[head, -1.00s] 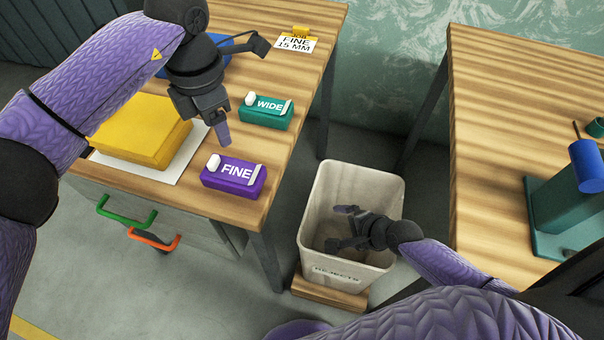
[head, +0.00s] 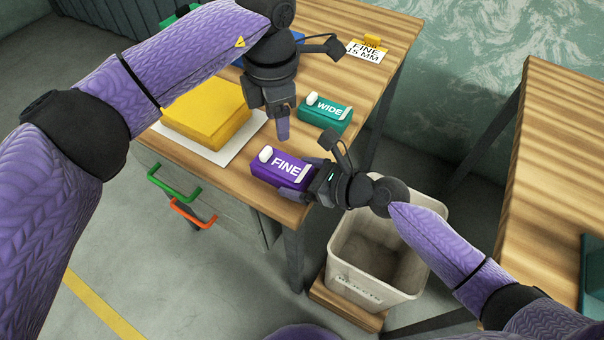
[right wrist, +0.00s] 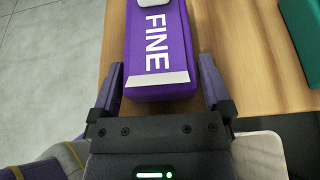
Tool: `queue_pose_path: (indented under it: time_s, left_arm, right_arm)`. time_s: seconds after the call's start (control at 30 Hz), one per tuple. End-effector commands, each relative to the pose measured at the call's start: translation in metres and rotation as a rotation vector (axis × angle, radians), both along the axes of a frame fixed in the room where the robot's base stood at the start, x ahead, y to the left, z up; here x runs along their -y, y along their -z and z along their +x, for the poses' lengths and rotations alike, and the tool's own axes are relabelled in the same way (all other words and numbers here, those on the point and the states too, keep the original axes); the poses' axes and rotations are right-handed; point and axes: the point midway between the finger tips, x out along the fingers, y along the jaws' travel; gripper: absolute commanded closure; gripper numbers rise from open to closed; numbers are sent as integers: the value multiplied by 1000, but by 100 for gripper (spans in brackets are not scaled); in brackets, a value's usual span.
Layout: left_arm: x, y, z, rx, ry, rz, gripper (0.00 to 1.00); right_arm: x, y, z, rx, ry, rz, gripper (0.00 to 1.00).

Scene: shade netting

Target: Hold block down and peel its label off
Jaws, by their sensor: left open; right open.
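The purple block marked FINE (head: 262,173) lies on the wooden table near its front right corner. Its label (head: 284,166) is on the top face, with a white rounded tab (head: 265,154) at the left end and a white strip at the right end. My right gripper (head: 306,180) is open at the block's right end. In the right wrist view, its fingers (right wrist: 163,85) stand either side of the block's near end, with gaps visible. My left gripper (head: 283,130) is open, pointing down just behind the block; its fingers overlap in view, and its height is unclear.
A teal WIDE block (head: 338,121) lies behind the purple one. A yellow block (head: 205,110) sits on a white sheet to the left. A card reading FINE 15 MM (head: 367,52) stands at the back. A bin marked REJECTS (head: 345,283) stands below the table's right side.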

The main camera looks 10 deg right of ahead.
Motion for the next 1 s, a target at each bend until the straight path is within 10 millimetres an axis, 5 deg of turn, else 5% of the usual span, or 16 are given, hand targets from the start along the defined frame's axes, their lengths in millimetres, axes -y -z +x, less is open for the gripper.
queue_pose_path:
  time_s: [0.27,0.57,0.6,1.0]
  left_arm:
    - [0,0,0,0,0,0,41]
    - [0,0,0,0,0,0,41]
    - [0,0,0,0,0,0,41]
    - [0,0,0,0,0,0,41]
  right_arm:
    - [-2,1,1,0,0,-1,2]
    - [-2,1,1,0,1,-2,66]
    - [-2,1,1,0,1,-2,14]
    - [-2,1,1,0,1,-2,99]
